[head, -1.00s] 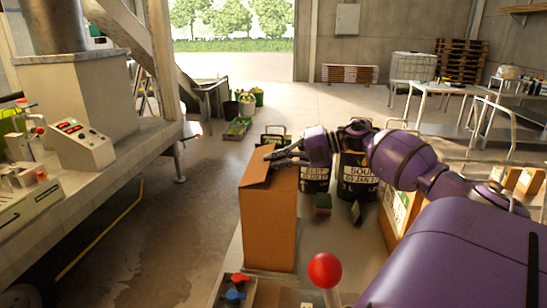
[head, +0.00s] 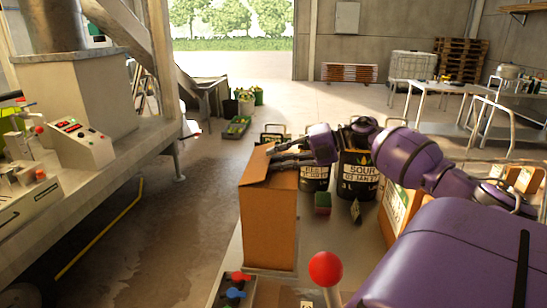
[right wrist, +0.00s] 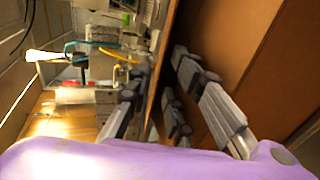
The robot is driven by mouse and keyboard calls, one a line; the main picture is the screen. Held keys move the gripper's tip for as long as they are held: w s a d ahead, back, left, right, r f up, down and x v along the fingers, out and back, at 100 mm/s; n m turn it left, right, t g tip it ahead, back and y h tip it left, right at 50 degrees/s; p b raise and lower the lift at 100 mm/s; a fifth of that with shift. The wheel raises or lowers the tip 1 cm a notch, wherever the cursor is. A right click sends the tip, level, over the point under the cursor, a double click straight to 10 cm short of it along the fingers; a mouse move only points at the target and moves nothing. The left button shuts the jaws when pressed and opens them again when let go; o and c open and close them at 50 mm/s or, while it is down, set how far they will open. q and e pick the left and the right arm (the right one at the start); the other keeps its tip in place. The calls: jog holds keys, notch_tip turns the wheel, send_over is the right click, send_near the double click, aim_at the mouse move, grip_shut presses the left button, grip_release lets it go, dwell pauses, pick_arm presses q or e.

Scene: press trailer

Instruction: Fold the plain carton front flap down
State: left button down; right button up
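The plain brown carton (head: 268,228) stands upright on the grey table in the head view. A flap (head: 256,165) at its top slants up to the left of my right gripper. My right gripper (head: 279,158) is at the carton's top, reaching in from the right. In the right wrist view its fingers (right wrist: 160,108) are spread apart, with a thin cardboard edge (right wrist: 168,60) running between them. A broad cardboard face (right wrist: 235,45) fills the right side there. I cannot tell whether the fingers touch the cardboard. My left gripper is out of view.
Dark labelled buckets (head: 356,176) stand behind and right of the carton. A small green-and-red block (head: 322,203) lies near them. A red-knobbed lever (head: 326,268) rises in front. Red and blue valve handles (head: 238,284) sit at the front left. Another printed carton (head: 397,207) stands right.

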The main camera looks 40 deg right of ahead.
jog(key=v, duration=0.6)
jog(key=shift+s+d+r, duration=0.15)
jog(key=shift+s+r, duration=0.05)
jog(key=shift+s, duration=0.1)
